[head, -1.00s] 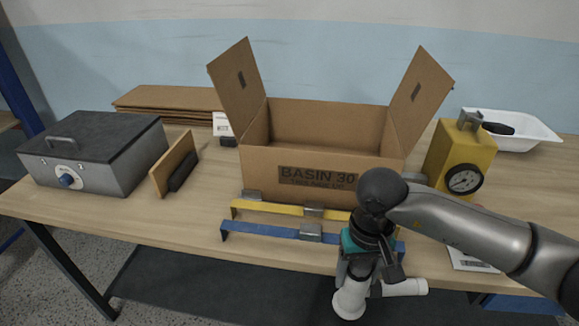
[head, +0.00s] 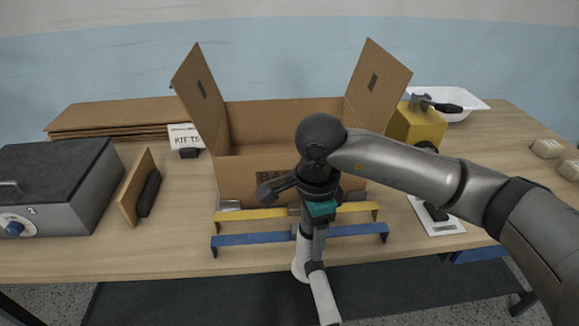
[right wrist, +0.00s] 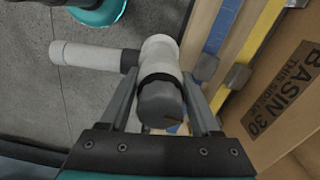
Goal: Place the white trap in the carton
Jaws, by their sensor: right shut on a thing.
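The white trap (head: 322,296), a pipe piece with a side arm, hangs below my right gripper (head: 312,246) at the front edge of the table. In the right wrist view the trap (right wrist: 95,57) sits between the two fingers of my right gripper (right wrist: 165,108), which is shut on its dark-capped end. The open carton (head: 238,180), marked BASIN 30 in the right wrist view, stands behind the gripper with side flaps raised. My right arm hides part of its front. The visible part of its inside looks empty. My left gripper is out of view.
Yellow (head: 262,213) and blue (head: 255,239) rails lie before the carton. A grey box (head: 60,190) and upright brown board (head: 136,188) stand left. A yellow gauge block (head: 418,124) and white basin (head: 455,100) are right. Flat cardboard (head: 110,116) lies behind.

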